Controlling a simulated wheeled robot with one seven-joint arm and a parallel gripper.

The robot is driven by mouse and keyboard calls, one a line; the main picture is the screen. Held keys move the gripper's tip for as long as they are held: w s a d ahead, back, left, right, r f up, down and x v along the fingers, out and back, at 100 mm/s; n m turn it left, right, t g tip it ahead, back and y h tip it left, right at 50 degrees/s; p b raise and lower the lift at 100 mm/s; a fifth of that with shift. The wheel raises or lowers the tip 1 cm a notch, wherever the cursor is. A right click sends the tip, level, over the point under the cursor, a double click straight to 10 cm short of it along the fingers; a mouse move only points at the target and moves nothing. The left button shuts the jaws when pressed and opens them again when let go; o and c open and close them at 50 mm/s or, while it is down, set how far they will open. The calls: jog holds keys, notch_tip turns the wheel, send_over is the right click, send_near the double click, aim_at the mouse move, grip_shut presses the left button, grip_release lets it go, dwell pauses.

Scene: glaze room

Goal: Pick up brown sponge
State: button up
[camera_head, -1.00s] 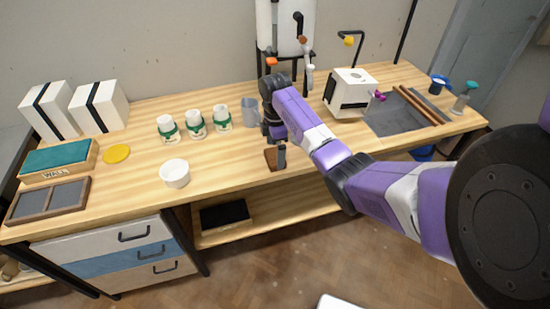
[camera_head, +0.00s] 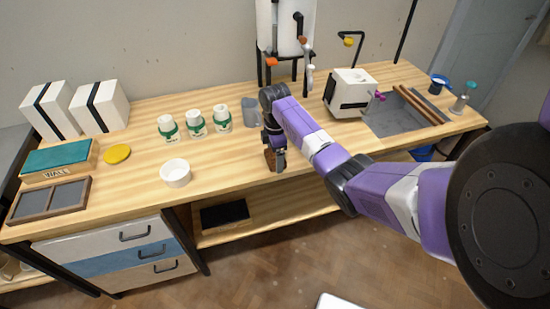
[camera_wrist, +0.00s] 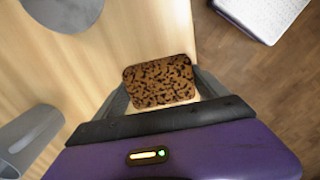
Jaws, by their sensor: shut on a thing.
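The brown sponge (camera_wrist: 160,82) is speckled with dark spots and lies between the two fingers of my gripper (camera_wrist: 163,92) in the wrist view. In the head view my gripper (camera_head: 275,160) is low at the front part of the wooden table, with the sponge (camera_head: 269,158) showing as a small brown patch beside the fingers. The gripper is shut on the sponge. Part of the sponge is hidden by the fingers in the head view. I cannot tell whether it still touches the table.
A white bowl (camera_head: 175,173) stands to the left, and a grey mug (camera_head: 250,112) stands just behind my gripper. Several white jars with green bands (camera_head: 195,124) stand further left. A white boxy machine (camera_head: 350,94) is to the right. The table's front edge is close.

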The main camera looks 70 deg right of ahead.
jog(key=shift+r, duration=0.1)
notch_tip(320, 180, up, 10)
jog(key=shift+w+r+b, duration=0.1)
jog(key=shift+r+b, duration=0.05)
jog(key=shift+b, duration=0.25)
notch_tip(320, 180, up, 10)
jog(key=p, duration=0.6)
jog(key=shift+f+p, duration=0.2)
jog(key=shift+p, duration=0.2)
